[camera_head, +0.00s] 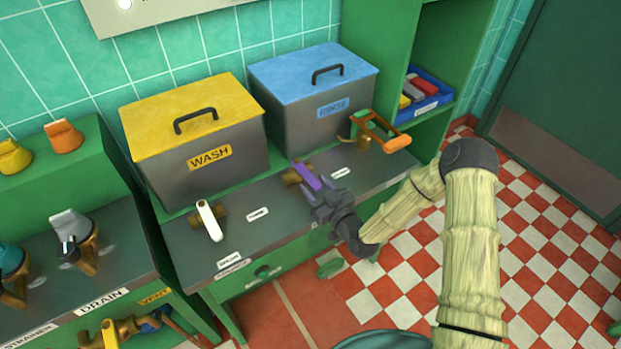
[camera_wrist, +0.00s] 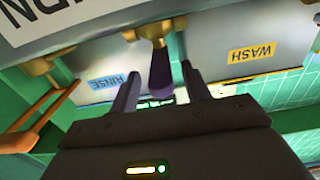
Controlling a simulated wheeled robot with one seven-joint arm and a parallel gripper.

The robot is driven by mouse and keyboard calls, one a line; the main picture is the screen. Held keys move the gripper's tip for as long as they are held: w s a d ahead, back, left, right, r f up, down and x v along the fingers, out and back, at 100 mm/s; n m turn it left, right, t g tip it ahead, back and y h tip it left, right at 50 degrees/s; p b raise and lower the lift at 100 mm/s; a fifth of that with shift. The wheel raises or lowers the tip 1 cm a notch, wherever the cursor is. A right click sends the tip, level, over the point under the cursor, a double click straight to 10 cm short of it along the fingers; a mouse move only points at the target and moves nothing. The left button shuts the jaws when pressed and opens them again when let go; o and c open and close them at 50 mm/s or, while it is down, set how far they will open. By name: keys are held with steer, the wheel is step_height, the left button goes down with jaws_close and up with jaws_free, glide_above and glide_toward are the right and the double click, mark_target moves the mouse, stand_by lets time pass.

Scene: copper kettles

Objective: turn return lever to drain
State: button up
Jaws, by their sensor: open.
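A purple lever (camera_head: 306,176) on a brass valve sits on the grey counter, between the white lever and the orange-handled one. Its valve (camera_wrist: 153,28) and purple handle (camera_wrist: 161,72) show in the wrist view. A label (camera_wrist: 25,20) beside it, cut off and upside down, ends in "RN". My gripper (camera_head: 312,192) is at the purple lever. In the wrist view, its open fingers (camera_wrist: 160,78) stand on either side of the handle, with gaps visible. The exact contact and the small counter labels (camera_head: 258,213) are unclear.
Behind the counter stand a yellow-lidded WASH tank (camera_head: 195,140) and a blue-lidded RINSE tank (camera_head: 312,100). A white lever (camera_head: 209,220) is to the left; an orange-handled valve (camera_head: 385,135) is to the right. A DRAIN label (camera_head: 101,302) marks the lower left counter.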

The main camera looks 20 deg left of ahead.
mark_target(310, 178)
steer(key=shift+x, duration=1.55)
jaws_close()
steer(key=shift+a, duration=0.1)
